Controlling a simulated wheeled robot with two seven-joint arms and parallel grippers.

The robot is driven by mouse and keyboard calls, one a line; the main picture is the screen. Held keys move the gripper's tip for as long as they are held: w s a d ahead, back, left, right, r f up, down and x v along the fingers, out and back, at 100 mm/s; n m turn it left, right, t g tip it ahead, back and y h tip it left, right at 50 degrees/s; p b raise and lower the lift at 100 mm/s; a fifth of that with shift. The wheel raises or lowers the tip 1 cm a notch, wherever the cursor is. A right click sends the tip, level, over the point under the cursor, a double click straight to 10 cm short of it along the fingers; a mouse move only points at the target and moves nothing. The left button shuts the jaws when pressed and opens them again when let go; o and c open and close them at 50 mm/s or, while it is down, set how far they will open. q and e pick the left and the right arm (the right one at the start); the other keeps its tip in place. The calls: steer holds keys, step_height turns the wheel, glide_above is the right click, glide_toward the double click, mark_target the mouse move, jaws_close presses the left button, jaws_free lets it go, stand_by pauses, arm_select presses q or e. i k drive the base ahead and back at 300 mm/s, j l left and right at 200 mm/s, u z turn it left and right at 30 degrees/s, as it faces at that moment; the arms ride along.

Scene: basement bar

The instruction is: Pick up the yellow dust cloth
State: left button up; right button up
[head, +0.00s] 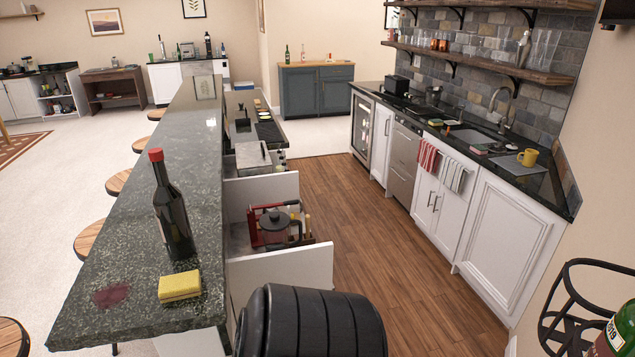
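A yellow dust cloth (180,288), folded into a small block, lies on the near end of the dark granite bar counter (150,240). It is close to the counter's right edge. A dark bottle with a red cap (174,215) stands upright just behind it. A dark red stain (112,295) is on the counter to its left. Neither of my grippers is in view, so nothing shows in contact with the cloth.
Open drawers (285,262) stick out right of the bar, one holding a dark pot (273,227). Stools (88,240) line its left side. A black rack (572,330) with a bottle (620,325) is at lower right. The wooden floor (390,235) between is clear.

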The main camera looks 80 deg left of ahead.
mark_target(185, 284)
steer(key=u, duration=0.5)
steer(key=k+u, duration=0.1)
steer(key=u, duration=0.4)
steer(key=j+u, duration=0.1)
steer(key=u, duration=0.95)
steer(key=j+u, duration=0.1)
steer(key=u, duration=0.4)
steer(key=j+u, duration=0.1)
steer(key=u, duration=0.4)
steer(key=j+u, duration=0.1)
steer(key=u, duration=0.4)
steer(key=j+u, duration=0.1)
steer(key=u, duration=0.4)
steer(key=k+l+u, duration=0.2)
steer(key=u, duration=0.25)
steer(key=k+l+u, duration=0.25)
steer(key=u, duration=0.2)
steer(key=l, duration=0.1)
